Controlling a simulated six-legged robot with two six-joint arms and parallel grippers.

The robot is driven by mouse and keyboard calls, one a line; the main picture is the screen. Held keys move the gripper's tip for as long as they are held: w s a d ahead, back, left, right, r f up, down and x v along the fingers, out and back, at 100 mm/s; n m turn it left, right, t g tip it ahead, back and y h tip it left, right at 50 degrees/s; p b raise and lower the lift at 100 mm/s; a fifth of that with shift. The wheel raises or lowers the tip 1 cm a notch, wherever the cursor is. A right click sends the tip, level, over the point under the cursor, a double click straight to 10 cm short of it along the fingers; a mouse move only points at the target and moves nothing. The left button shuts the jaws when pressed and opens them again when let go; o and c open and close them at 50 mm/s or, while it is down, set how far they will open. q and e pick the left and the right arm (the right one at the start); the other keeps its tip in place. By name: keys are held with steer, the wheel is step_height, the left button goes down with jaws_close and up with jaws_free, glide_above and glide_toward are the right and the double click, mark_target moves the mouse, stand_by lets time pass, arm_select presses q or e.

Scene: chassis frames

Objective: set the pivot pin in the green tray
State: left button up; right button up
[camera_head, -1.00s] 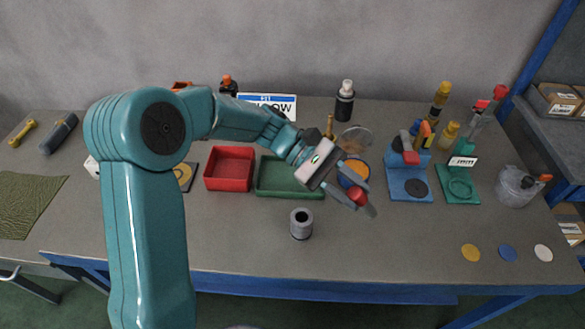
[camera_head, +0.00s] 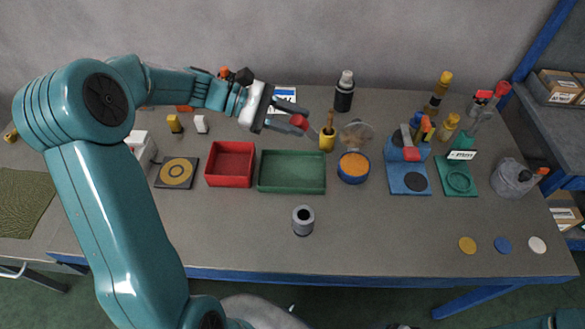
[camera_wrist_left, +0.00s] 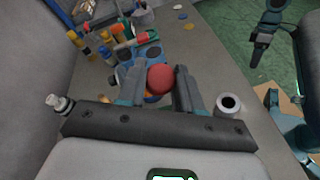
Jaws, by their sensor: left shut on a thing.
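My left gripper (camera_head: 292,125) is shut on a small red round-ended piece (camera_head: 299,121), which I take to be the pivot pin. The red end also shows between the fingers in the left wrist view (camera_wrist_left: 160,79); the rest of it is hidden. In the head view the gripper appears just beyond the back edge of the green tray (camera_head: 291,188), held above the bench. The green tray is shallow and empty. My right gripper (camera_wrist_left: 258,48) shows dark at the upper right of the left wrist view, away from the bench things; its jaws are unclear.
An empty red tray (camera_head: 230,183) stands left of the green one. A grey hollow cylinder (camera_head: 303,220) stands in front.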

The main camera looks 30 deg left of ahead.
arm_select(q)
step_height(320, 180, down, 18)
steer(key=shift+r+p, duration=0.25)
steer(key=shift+p, duration=0.8)
steer(key=shift+w+f, duration=0.15)
steer(key=shift+f, duration=0.2)
